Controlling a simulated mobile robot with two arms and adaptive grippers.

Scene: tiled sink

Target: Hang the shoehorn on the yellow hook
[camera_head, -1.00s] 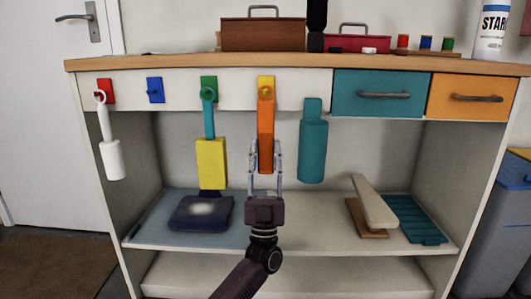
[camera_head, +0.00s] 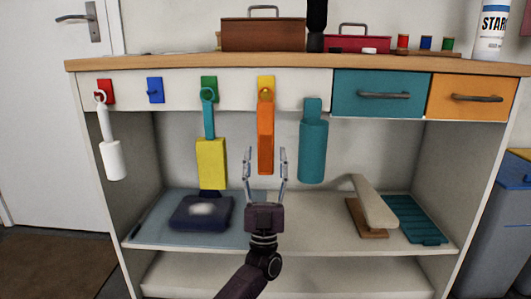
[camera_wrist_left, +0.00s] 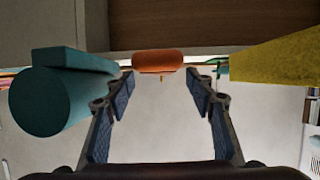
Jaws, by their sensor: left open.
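The orange shoehorn (camera_head: 265,135) hangs upright from the yellow hook (camera_head: 265,84) on the white front board; its ring is at the hook. My left gripper (camera_head: 265,165) is open, with its fingers apart around and below the shoehorn's lower end, and nothing held. In the left wrist view the shoehorn's orange end (camera_wrist_left: 158,61) lies ahead, beyond the spread fingertips (camera_wrist_left: 165,82), apart from them. My right gripper is not in view.
A yellow brush with a teal handle (camera_head: 211,160) hangs left on the green hook. A teal cylinder holder (camera_head: 312,150) hangs close on the right. The shelf below bears a dark blue item (camera_head: 201,213) and a beige wedge-shaped item (camera_head: 373,203).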

